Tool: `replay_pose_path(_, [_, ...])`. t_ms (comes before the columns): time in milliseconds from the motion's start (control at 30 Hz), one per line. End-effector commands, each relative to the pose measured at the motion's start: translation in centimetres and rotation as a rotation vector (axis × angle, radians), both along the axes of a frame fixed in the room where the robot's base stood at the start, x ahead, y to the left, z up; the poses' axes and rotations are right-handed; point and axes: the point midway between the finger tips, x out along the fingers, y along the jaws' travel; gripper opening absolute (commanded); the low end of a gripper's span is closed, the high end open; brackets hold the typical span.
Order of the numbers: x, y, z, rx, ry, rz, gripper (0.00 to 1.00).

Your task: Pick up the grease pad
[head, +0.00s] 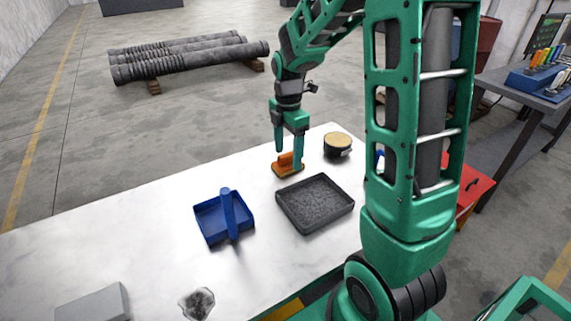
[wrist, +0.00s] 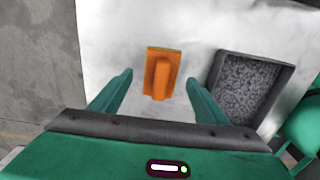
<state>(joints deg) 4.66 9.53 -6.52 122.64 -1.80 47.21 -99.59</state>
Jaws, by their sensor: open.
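The grease pad looks to be the orange block with a raised rounded grip (head: 287,167), lying on the white table near its far edge. In the wrist view the orange pad (wrist: 160,74) lies between and beyond my fingertips, with its grip running along its length. My gripper (head: 287,152) is open, pointing down over the pad, with one finger on each side of it in the head view. It also shows in the wrist view (wrist: 158,80), with nothing held between the fingers. I cannot tell how far the fingertips are above the table.
A dark tray with grey granular contents (head: 343,220) stands close in front of the pad. A round tan-topped tin (head: 337,143) is to its right. A blue dustpan-like tray (head: 210,228) with a blue handle lies left.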

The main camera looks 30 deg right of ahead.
Motion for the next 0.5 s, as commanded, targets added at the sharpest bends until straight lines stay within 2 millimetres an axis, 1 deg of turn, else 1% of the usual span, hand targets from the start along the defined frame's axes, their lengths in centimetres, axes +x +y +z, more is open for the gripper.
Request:
replay_pose_path(33, [0.0,0.0,-0.8,0.000,0.002,0.000,0.69])
replay_pose_path(100, [-0.1,0.0,-1.6,0.000,0.003,-0.001,0.69])
replay_pose_path(167, [0.0,0.0,-2.0,0.000,0.001,-0.001,0.69])
replay_pose_path(433, [0.0,0.0,-2.3,0.000,-0.001,-0.001,0.69])
replay_pose_path(467, [0.0,0.0,-2.3,0.000,-0.001,-0.001,0.66])
replay_pose_path(500, [0.0,0.0,-2.3,0.000,-0.001,-0.001,0.57])
